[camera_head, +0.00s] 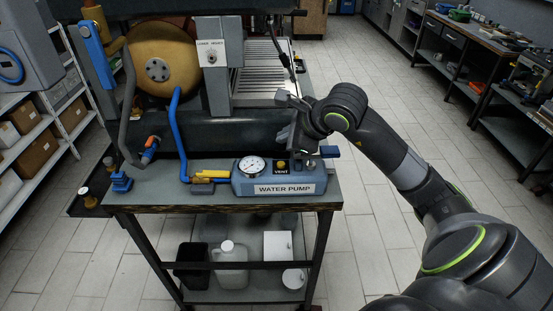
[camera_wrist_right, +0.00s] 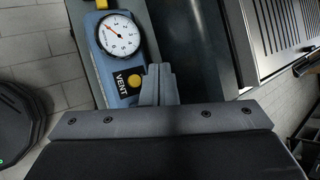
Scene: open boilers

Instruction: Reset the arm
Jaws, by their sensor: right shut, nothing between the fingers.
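My right arm reaches in from the right in the head view. Its gripper (camera_head: 292,134) is just above the right end of the blue water pump unit (camera_head: 278,189), near the yellow VENT button. In the right wrist view the gripper fingers (camera_wrist_right: 159,84) are together and empty, beside the yellow button (camera_wrist_right: 134,81) and below the pressure gauge (camera_wrist_right: 118,35). I cannot tell whether the fingertips touch the unit. My left gripper is not in view.
The pump stands on a dark bench (camera_head: 140,193) with a boiler (camera_head: 163,58) and a coffee machine behind it. Jugs (camera_head: 230,265) stand on the lower shelf. Shelves (camera_head: 30,133) stand left, a workbench (camera_head: 470,36) right. The tiled floor between is clear.

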